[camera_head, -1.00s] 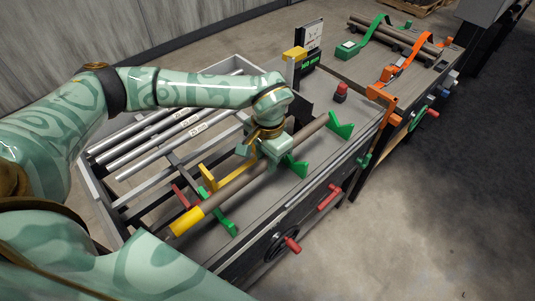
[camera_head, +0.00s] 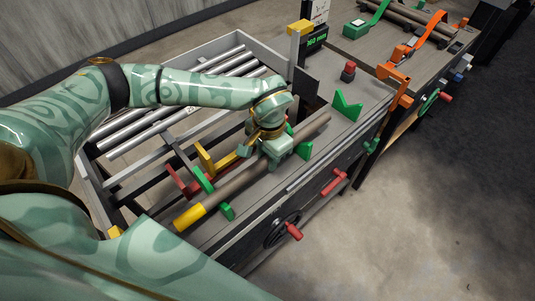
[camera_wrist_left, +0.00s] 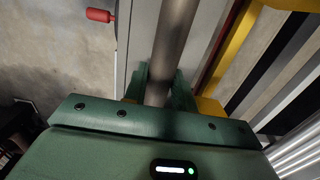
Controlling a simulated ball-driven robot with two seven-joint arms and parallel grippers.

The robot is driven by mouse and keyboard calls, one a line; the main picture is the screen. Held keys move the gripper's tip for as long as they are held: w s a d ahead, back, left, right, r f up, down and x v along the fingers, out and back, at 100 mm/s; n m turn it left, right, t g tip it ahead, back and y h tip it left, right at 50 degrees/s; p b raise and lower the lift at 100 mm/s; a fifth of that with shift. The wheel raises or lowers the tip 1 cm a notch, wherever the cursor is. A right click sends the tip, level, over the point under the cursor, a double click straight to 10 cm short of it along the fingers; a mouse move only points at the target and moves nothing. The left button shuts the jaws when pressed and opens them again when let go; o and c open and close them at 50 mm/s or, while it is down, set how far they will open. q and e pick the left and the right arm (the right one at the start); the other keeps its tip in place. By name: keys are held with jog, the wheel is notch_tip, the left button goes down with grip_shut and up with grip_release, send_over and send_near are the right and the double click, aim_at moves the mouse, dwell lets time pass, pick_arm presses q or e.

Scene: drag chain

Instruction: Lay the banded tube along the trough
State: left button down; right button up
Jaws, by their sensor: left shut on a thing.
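The banded tube (camera_head: 238,184) is brown-grey with a yellow band (camera_head: 189,217) at its lower-left end. It lies diagonally over the bench, between the prongs of the middle green V-shaped cradle (camera_head: 303,150) and the near one (camera_head: 227,211). I cannot tell whether it touches them. The far green cradle (camera_head: 348,106) stands apart from the tube's far end. My left gripper (camera_head: 273,154) is shut on the tube past its middle, hiding that stretch. In the left wrist view the tube (camera_wrist_left: 173,42) runs between the green fingers (camera_wrist_left: 158,90). My right gripper is out of view.
A roller rack (camera_head: 140,137) lies left of the tube. A yellow bracket (camera_head: 204,158) stands beside the tube. A red button (camera_head: 348,70) and an orange bracket (camera_head: 394,78) are at the far right. A red-handled crank (camera_head: 293,231) sticks out from the bench front.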

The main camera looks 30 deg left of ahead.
pick_arm(q)
jog(key=c, duration=1.3)
grip_release()
jog(key=shift+o, duration=1.2)
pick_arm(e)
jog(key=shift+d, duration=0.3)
pick_arm(q)
notch_tip(320, 180, up, 16)
jog(key=p, duration=0.3)
jog(key=shift+w+r+p, duration=0.2)
jog(key=shift+w+p, duration=0.1)
jog(key=shift+p, duration=0.1)
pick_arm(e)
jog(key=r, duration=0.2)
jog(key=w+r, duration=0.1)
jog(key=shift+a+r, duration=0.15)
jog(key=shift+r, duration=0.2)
pick_arm(q)
jog(key=shift+d, duration=0.15)
